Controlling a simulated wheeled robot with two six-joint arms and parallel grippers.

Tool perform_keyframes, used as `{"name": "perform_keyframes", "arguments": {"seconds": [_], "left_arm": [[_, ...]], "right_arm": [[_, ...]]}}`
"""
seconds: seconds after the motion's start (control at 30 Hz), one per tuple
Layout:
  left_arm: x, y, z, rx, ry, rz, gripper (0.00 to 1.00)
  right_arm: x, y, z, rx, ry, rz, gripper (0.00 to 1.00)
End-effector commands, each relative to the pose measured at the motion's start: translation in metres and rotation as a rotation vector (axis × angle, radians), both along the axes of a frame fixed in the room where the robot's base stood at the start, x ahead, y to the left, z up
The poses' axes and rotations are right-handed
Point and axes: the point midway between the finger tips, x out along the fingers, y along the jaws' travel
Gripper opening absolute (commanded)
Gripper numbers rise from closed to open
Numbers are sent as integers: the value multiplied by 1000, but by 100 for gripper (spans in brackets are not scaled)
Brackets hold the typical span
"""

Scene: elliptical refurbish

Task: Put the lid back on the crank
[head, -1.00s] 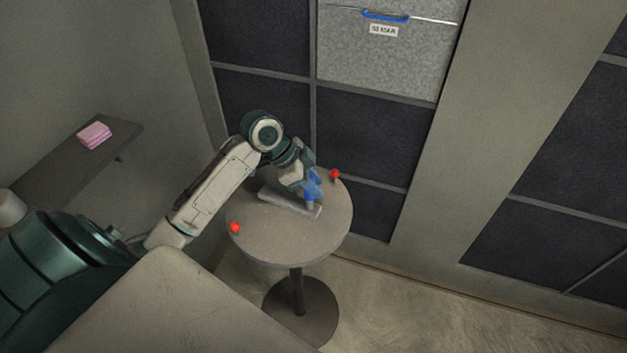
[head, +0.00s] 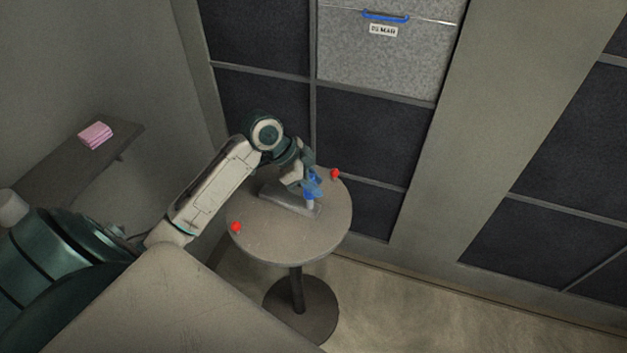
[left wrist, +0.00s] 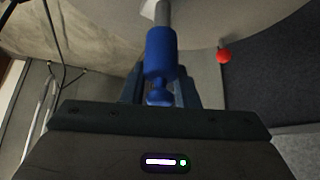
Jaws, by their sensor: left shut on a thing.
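A flat grey crank bar (head: 283,197) lies on the round table, with a short pale post (head: 310,204) upright at its right end. A blue lid (head: 313,190) is at the top of this post, partly covered by my left gripper (head: 311,182). In the left wrist view the blue lid (left wrist: 161,53) is a cylinder with a narrower knob, lined up with the grey post (left wrist: 163,14). My left gripper (left wrist: 160,92) is shut on the knob end. I cannot tell how far the lid sits over the post. My right gripper is not in view.
The round table (head: 270,240) has a red ball (head: 236,227) at its left edge and another red ball (head: 335,174) at its back right. A shelf with a pink cloth (head: 95,135) is at the left. Dark panels stand behind the table, and its front is clear.

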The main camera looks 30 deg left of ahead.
Motion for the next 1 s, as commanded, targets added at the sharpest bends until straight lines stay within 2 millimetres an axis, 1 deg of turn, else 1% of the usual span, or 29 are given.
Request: {"name": "perform_keyframes", "arguments": {"seconds": [0.5,0.7,1.0], "left_arm": [[0,0,1,0,0,0,6],[0,0,1,0,1,-1,6],[0,0,0,0,0,-1,6]], "right_arm": [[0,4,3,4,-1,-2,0],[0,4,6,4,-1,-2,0],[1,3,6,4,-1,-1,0]]}}
